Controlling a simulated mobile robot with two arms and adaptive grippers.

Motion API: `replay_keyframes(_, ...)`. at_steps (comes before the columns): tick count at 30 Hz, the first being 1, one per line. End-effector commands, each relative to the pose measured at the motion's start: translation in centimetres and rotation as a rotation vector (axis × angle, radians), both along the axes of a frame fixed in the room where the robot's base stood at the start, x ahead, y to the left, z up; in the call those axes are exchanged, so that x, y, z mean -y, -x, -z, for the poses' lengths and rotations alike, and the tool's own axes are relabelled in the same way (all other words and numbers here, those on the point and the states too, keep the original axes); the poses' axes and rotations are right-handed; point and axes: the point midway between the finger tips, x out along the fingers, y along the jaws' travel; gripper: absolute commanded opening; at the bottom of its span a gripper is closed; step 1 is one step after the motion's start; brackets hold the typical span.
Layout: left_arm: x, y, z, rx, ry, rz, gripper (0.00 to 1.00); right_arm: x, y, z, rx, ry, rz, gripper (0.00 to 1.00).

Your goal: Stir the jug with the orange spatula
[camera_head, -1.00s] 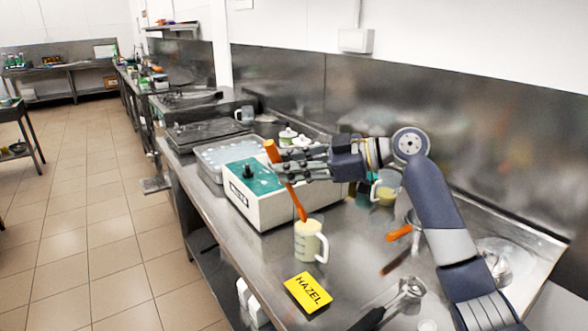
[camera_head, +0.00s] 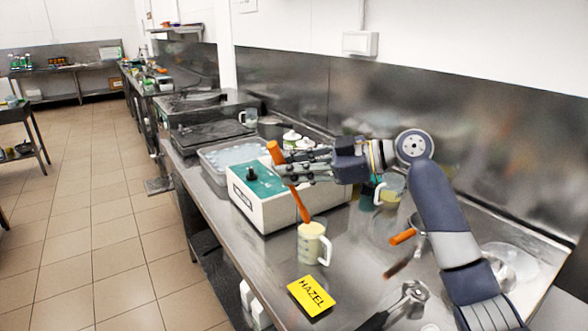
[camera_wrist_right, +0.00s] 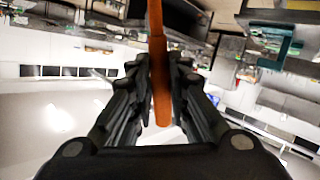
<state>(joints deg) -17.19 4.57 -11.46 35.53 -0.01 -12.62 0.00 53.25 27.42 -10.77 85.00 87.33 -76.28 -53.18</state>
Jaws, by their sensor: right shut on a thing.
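The jug (camera_head: 311,244) is a small clear measuring jug with pale contents and a handle on its right. It stands upright on the steel counter. The orange spatula (camera_head: 302,204) leans up and to the left, with its lower end inside the jug's mouth. My right gripper (camera_head: 283,166) is shut on the spatula's upper shaft, above and behind the jug. In the right wrist view the orange shaft (camera_wrist_right: 160,75) runs between the two fingers. The spatula's tip is hidden in the jug. My left gripper is not in view.
A yellow HAZEL card (camera_head: 311,296) lies in front of the jug. A white machine with a green top (camera_head: 270,212) stands behind it. Another jug (camera_head: 391,188) and a second orange-handled tool (camera_head: 402,237) are to the right. A metal scoop (camera_head: 412,296) lies at front right.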

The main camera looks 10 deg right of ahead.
Motion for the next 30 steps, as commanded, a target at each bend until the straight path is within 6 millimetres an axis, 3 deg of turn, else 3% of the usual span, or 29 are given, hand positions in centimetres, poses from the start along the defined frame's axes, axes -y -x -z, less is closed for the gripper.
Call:
replay_keyframes(14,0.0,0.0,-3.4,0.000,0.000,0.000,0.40,0.0,0.0,-4.8,0.000,0.000,0.001,0.00)
replay_keyframes(30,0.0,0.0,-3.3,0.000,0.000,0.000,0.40,0.0,0.0,-4.8,0.000,0.000,0.000,0.00)
